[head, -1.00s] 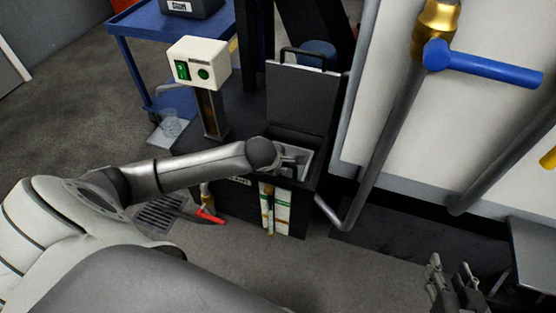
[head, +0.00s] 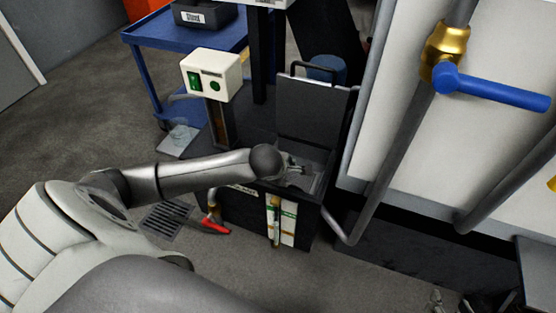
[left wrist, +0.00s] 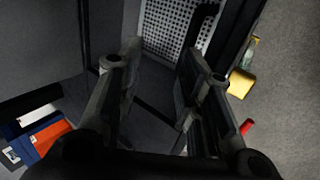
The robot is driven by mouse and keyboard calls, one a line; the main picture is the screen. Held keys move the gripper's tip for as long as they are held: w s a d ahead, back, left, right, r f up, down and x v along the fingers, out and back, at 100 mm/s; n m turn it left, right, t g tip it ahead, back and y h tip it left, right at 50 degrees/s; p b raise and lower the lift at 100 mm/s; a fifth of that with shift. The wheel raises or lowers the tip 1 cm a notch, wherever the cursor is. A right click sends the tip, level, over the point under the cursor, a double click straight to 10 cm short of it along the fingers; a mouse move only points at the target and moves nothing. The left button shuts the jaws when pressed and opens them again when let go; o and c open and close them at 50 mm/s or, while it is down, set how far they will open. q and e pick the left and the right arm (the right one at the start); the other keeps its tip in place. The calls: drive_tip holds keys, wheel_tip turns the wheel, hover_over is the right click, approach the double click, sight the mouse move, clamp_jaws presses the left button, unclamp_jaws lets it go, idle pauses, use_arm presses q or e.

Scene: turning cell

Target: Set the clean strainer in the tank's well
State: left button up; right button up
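The tank (head: 270,215) is a dark box with its lid (head: 312,112) raised. My left gripper (head: 296,168) is at the tank's open top. In the left wrist view my left gripper (left wrist: 158,62) has its fingers apart with nothing seen between them. Beyond the fingertips is a light perforated strainer plate (left wrist: 163,22) with a black bar-like handle (left wrist: 203,22). It lies within dark edges; I cannot tell how fully it sits in the well. In the head view my arm and gripper partly hide the well. My right gripper (head: 450,303) barely shows at the bottom edge.
A white control box (head: 211,76) stands on a post beside the tank. A blue cart (head: 180,45) is behind. A grey pipe with a blue-handled valve (head: 490,87) runs to the right. A red lever (head: 215,227) sticks out low, near a floor grate (head: 167,221).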

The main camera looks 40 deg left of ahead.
use_arm(q)
drive_tip(key=p+v, duration=0.3)
drive_tip(key=v, duration=0.7)
drive_tip(key=s+d+f+m+g+h, duration=0.1)
drive_tip(key=s+d+m, duration=0.3)
drive_tip(key=s+m, duration=0.5)
drive_tip(key=s+d+f+m+g, duration=0.2)
drive_tip(key=s+d+f+m, duration=0.2)
drive_tip(key=s+m, duration=0.6)
drive_tip(key=d+m, duration=0.1)
drive_tip(key=m, duration=0.2)
drive_tip(key=shift+m+h, duration=0.4)
use_arm(e)
drive_tip(key=s+d+f+g+h, duration=0.1)
drive_tip(key=s+d+f+g, duration=0.2)
drive_tip(key=s, duration=0.7)
drive_tip(key=g, duration=0.2)
drive_tip(key=shift+s+d+g, duration=0.15)
drive_tip(key=shift+d+g, duration=0.05)
drive_tip(key=shift+g, duration=0.2)
use_arm(q)
drive_tip(key=shift+f, duration=0.15)
